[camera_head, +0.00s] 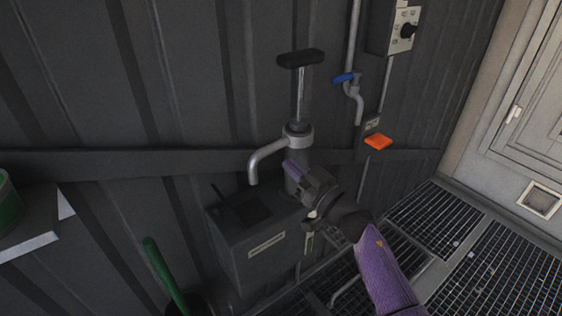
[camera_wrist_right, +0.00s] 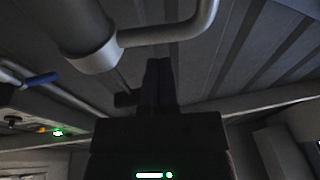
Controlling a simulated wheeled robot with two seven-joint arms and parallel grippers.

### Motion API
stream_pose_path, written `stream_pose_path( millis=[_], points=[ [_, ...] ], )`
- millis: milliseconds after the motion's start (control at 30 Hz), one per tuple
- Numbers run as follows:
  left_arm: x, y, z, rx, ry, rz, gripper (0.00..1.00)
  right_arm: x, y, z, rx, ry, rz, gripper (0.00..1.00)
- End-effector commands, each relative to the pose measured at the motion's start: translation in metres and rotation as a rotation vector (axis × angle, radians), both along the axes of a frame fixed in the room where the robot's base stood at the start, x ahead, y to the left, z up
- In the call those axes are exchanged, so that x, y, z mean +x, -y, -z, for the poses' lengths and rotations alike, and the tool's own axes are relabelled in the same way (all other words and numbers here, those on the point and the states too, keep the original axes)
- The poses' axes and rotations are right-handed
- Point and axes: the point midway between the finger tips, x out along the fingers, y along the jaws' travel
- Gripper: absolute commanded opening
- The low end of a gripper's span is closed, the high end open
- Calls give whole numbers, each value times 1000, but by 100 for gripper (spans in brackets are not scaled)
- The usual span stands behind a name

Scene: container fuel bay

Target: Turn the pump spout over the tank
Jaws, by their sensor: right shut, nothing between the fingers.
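The pump (camera_head: 297,133) stands upright against the dark wall, with a black T-handle (camera_head: 301,58) on a raised rod. Its grey spout (camera_head: 268,153) points left and bends down; in the picture its end hangs above the back left of the tank (camera_head: 250,262). The tank is a dark grey box with a label and a darker square opening (camera_head: 246,208) on top. My right gripper (camera_head: 293,170) is shut and empty in front of the pump column, just below the spout's root. In the right wrist view, its fingers (camera_wrist_right: 158,72) are below the spout (camera_wrist_right: 178,32); contact cannot be told. My left gripper is not in view.
A pipe with a blue-levered valve (camera_head: 345,78), a switch box (camera_head: 400,30) and an orange part (camera_head: 378,142) are right of the pump. A green-handled tool (camera_head: 165,275) stands at front left. A shelf (camera_head: 28,225) holds a green container. Floor grating (camera_head: 490,285) lies at right.

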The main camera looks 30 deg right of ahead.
Motion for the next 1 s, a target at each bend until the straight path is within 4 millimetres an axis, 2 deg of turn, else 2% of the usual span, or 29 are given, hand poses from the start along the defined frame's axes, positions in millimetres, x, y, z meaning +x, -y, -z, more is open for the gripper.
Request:
stream_pose_path(
  millis=[100,233,600,800,1000],
  points=[
    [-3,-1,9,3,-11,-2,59,18,-5,-1,0,1,1,0],
    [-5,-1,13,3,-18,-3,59,29,-8,-4,0,-1,0,0],
    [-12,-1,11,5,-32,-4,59,33,-9,-7,1,-1,0,0],
    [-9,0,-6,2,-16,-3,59,44,-16,-11,2,-1,1,0],
    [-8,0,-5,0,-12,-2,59,47,-18,-7,0,0,1,0]
  ],
)
